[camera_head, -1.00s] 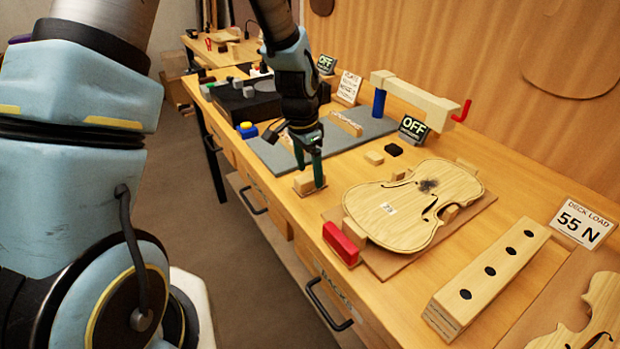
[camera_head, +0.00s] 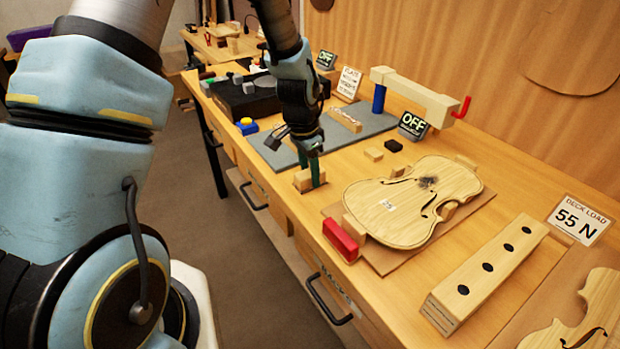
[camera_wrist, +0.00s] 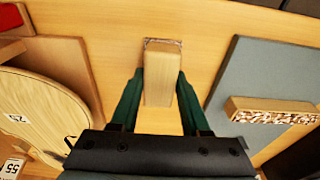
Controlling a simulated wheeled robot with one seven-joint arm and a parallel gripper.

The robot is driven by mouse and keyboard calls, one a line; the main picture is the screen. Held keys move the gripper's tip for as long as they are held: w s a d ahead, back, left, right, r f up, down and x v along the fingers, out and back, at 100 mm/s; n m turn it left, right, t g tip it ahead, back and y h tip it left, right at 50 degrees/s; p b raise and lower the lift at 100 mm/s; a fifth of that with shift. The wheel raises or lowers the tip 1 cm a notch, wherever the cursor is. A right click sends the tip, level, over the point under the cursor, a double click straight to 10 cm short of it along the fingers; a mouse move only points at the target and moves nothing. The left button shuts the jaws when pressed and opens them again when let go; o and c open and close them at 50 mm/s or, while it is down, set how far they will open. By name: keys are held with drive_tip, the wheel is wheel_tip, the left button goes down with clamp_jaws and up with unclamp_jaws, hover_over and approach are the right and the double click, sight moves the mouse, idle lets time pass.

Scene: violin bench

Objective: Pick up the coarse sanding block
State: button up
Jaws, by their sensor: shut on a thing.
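The sanding block (camera_wrist: 158,82) is a pale wooden block with a thin greyish, rough-looking strip at its far end in the wrist view. My gripper (camera_wrist: 160,76) has its two green fingers shut on the block's long sides. In the head view the block (camera_head: 303,181) sits low at the front of the bench, left of the violin plate, with my gripper (camera_head: 311,172) pointing down over it. I see no clear gap between block and bench. Its underside is hidden, so I cannot tell its grit.
A grey mat (camera_head: 275,152) lies behind, bearing a speckled-faced block (camera_head: 345,119). A red block (camera_head: 341,240) and the violin plate (camera_head: 405,215) are at the right. Bare bench surrounds the held block.

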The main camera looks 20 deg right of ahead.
clamp_jaws()
drive_tip(key=shift+r, duration=0.15)
wheel_tip(320, 180, up, 10)
drive_tip(key=shift+f+b, duration=0.1)
drive_tip(key=shift+b, duration=1.1)
